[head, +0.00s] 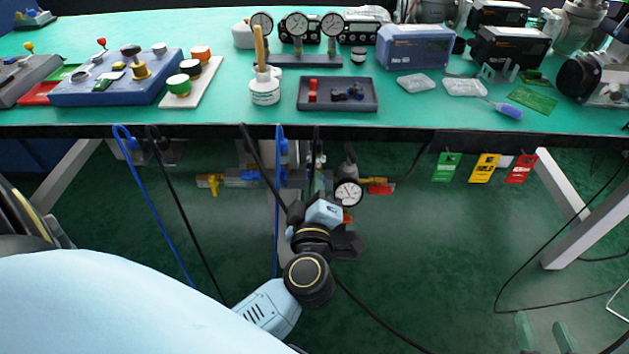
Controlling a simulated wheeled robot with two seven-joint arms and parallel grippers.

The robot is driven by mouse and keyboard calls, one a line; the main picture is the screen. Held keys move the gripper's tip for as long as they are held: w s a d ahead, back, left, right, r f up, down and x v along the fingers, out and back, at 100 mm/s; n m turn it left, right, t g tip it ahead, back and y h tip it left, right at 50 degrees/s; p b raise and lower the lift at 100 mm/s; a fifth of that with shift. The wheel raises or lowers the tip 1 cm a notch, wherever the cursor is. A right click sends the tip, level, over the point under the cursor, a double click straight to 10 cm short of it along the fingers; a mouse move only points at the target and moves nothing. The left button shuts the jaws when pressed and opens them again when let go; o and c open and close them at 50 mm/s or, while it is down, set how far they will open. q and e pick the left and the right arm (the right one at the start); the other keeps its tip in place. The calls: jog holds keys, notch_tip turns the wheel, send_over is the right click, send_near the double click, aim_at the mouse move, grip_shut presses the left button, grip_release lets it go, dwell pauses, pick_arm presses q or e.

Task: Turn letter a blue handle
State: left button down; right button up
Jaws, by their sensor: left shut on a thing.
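A valve assembly hangs under the table's front edge, with a horizontal pipe (270,179) along it. A yellow handle (209,183) is at its left end and a red handle (380,187) at its right. Small blue parts (248,174) show along the pipe, but no letter is readable. My left gripper (317,188) reaches up to the middle of the assembly and is shut on a part there, apparently the blue handle. The gripper and the hoses hide most of that part. My right gripper is not in view.
A pressure gauge (348,192) sits just right of my left gripper. Blue (158,210) and black (190,220) hoses hang close by. Green (446,167), yellow (484,168) and red (521,169) tags hang further right. The green tabletop (215,112) overhangs above.

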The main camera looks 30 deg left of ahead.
pick_arm(q)
jog(key=shift+f+n+p, duration=0.15)
jog(key=shift+n+p, duration=1.8)
jog(key=shift+n, duration=1.35)
pick_arm(e)
jog(key=s+d+f+g+h, duration=0.2)
jog(key=s+d+f+g, duration=0.4)
jog(key=s+f+g, duration=0.3)
jog(key=shift+s+f+m+g+h, duration=0.35)
jog(key=shift+s+f, duration=0.3)
jog(key=shift+s, duration=0.7)
pick_arm(q)
jog(key=c, duration=1.5)
grip_release()
